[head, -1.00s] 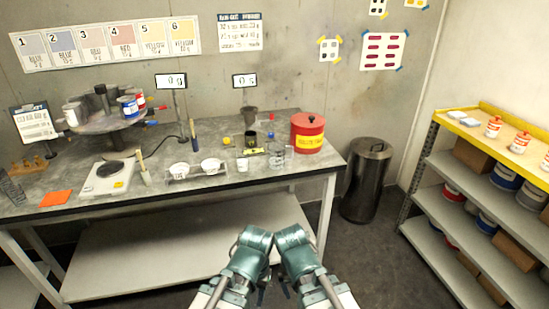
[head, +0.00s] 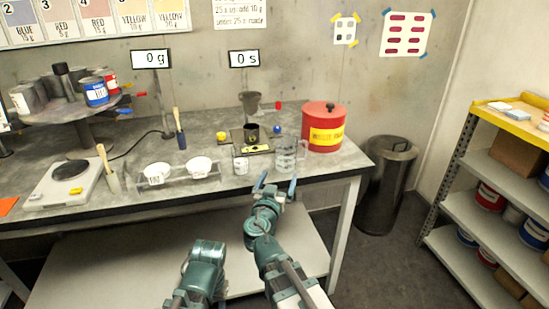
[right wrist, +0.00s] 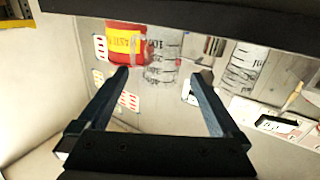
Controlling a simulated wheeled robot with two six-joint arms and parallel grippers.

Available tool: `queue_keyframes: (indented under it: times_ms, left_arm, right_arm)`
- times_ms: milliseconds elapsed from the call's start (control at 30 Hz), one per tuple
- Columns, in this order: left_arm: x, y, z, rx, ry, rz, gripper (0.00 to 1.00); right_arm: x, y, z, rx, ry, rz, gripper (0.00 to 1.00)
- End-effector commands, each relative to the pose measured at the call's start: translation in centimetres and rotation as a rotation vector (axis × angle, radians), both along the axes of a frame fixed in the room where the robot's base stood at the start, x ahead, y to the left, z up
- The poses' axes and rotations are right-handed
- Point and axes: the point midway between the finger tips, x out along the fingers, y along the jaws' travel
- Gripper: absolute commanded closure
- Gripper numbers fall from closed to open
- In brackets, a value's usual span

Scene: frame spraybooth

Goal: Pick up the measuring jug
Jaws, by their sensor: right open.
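The measuring jug (head: 287,157) is a clear vessel with dark markings. It stands upright near the table's front right edge, just left of the red waste can. My right gripper (head: 276,184) is open and empty, in front of the table edge and just short of the jug. In the right wrist view the jug (right wrist: 163,62) shows beyond the two open fingers (right wrist: 160,88), nearer the left finger and beside the red can. My left arm is low in the head view, and its gripper fingers do not show.
The red waste can (head: 323,127) stands close right of the jug. A smaller clear beaker (head: 240,164) stands to its left, with a dark cup (head: 252,133) behind. White cups (head: 157,173) sit in a rack further left. A metal bin (head: 385,185) stands right of the table (head: 330,168).

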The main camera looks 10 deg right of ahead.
Motion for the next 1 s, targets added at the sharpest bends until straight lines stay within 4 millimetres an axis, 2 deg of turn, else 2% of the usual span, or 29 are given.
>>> queue_keyframes:
  times_ms: [167,233,500,633,1000]
  left_arm:
    - [0.0,0.0,-0.1,0.000,0.000,0.000,0.50]
    - [0.0,0.0,-0.1,0.000,0.000,0.000,0.50]
    - [0.0,0.0,-0.1,0.000,0.000,0.000,0.50]
    - [0.0,0.0,-0.1,0.000,0.000,0.000,0.50]
    - [0.0,0.0,-0.1,0.000,0.000,0.000,0.50]
  right_arm:
    - [0.3,0.0,0.2,0.000,-0.011,0.007,0.00]
    - [1.0,-0.2,0.2,0.000,-0.010,0.005,0.00]
    - [5.6,-2.5,0.1,0.000,-0.009,0.003,0.00]
    - [7.1,-3.2,0.1,-0.001,-0.009,0.005,0.00]
    - [8.0,-3.7,0.1,-0.001,-0.009,0.006,0.00]
